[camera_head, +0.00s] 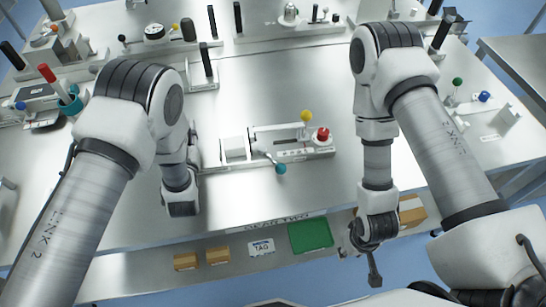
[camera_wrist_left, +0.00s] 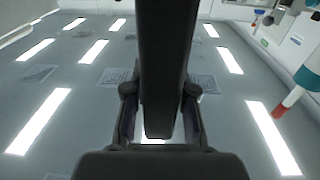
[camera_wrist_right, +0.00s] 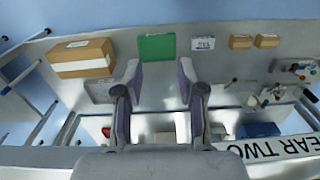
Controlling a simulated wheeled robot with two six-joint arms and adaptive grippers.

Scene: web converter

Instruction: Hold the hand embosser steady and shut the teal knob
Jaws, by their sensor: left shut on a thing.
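The central machine (camera_head: 295,155) has a yellow knob (camera_head: 306,116), a red knob (camera_head: 323,134) and a teal knob (camera_head: 281,169) on a lever pointing toward the front. I cannot tell which part is the hand embosser. My left gripper (camera_wrist_left: 158,100) is shut on a long dark bar (camera_wrist_left: 167,60) in the left wrist view. In the head view, my left arm hides most of this grip at the machine's left end. My right gripper (camera_wrist_right: 158,85) is open and empty; in the head view it (camera_head: 373,262) hangs beyond the table's front edge, away from the teal knob.
Bare tabletop (camera_head: 270,85) lies behind the machine.

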